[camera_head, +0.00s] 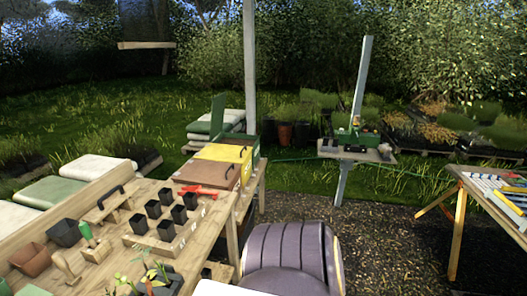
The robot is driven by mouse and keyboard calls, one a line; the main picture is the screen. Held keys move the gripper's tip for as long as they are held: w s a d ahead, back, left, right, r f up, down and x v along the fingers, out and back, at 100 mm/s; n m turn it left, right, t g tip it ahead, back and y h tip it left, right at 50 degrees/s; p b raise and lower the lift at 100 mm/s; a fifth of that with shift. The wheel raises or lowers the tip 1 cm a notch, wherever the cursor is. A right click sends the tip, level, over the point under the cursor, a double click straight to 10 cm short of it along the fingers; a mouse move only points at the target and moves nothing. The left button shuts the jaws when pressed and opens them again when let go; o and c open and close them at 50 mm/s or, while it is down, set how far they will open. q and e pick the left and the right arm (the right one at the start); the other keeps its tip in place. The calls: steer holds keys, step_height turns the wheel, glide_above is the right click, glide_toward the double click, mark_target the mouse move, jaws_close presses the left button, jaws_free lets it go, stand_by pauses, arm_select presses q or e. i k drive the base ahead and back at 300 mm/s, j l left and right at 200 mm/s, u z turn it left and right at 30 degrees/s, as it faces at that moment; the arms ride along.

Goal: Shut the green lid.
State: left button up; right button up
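The green lid (217,116) stands upright, open, at the far end of the wooden bench. It belongs to the green bin (242,138), the farthest in a row of three. In front of it, the bin with a yellow lid (220,153) and the bin with a brown lid (207,173) are both closed. The inside of the green bin is too small and hidden to make out. Neither of my grippers is in view.
The wooden bench (213,225) holds black pots (167,196), a red tool (197,190) and seedlings. A purple padded chair (288,256) stands to its right. A post (250,65) rises behind the bins. Gravel to the right is mostly clear, before a slanted rack (496,193).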

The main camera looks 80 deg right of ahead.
mark_target(216, 117)
steer(key=l+z, duration=0.35)
steer(key=i+l+z, duration=0.1)
steer(key=l+z, duration=0.2)
steer(key=l, duration=0.2)
steer(key=i+l+z, duration=0.1)
steer(key=l+z, duration=0.25)
steer(key=i+l+z, duration=0.15)
steer(key=l+z, duration=0.2)
steer(key=i+l+z, duration=0.45)
steer(key=l+z, duration=0.2)
steer(key=i+l, duration=0.15)
steer(key=l, duration=0.2)
steer(key=i+l+z, duration=0.15)
steer(key=l, duration=0.2)
steer(key=i+l, duration=0.1)
steer(key=l, duration=0.2)
